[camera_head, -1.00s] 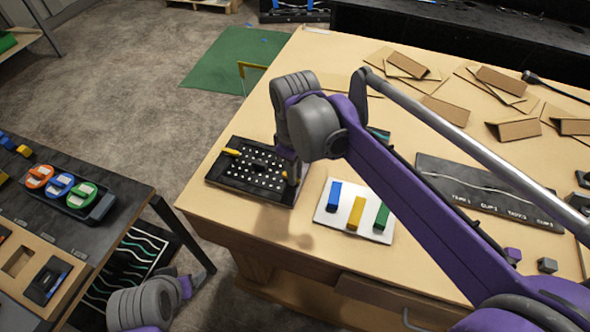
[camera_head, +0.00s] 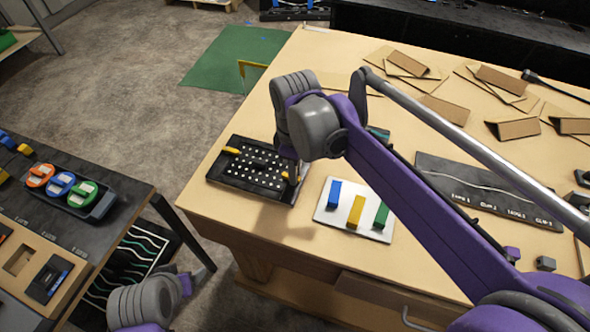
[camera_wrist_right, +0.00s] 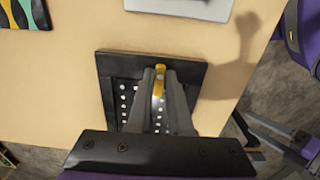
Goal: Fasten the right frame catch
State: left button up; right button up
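The black console panel (camera_head: 222,172) with rows of white dots lies near the left edge of the wooden table. A yellow catch (camera_head: 231,150) shows at its left side. The right frame catch, also yellow, is at the panel's right side, partly hidden by my right gripper (camera_head: 291,172) in the head view. In the right wrist view the right catch (camera_wrist_right: 159,79) sits between the two fingertips of that gripper, which look closed against its sides.
A white plate (camera_head: 325,217) with blue, yellow and green blocks lies right of the panel. A dark labelled strip (camera_head: 480,190) and folded cardboard pieces (camera_head: 445,110) lie farther right and back. A dark side table (camera_head: 125,200) stands at the left, across a floor gap.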

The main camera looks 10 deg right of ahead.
jog(key=o, duration=0.4)
pick_arm(q)
jog(key=shift+w+r+p, duration=0.15)
jog(key=shift+r+p, duration=0.25)
jog(key=shift+r, duration=0.15)
pick_arm(e)
notch_tip(320, 180, up, 11)
jog(key=shift+f, duration=0.1)
jog(key=shift+s, duration=0.1)
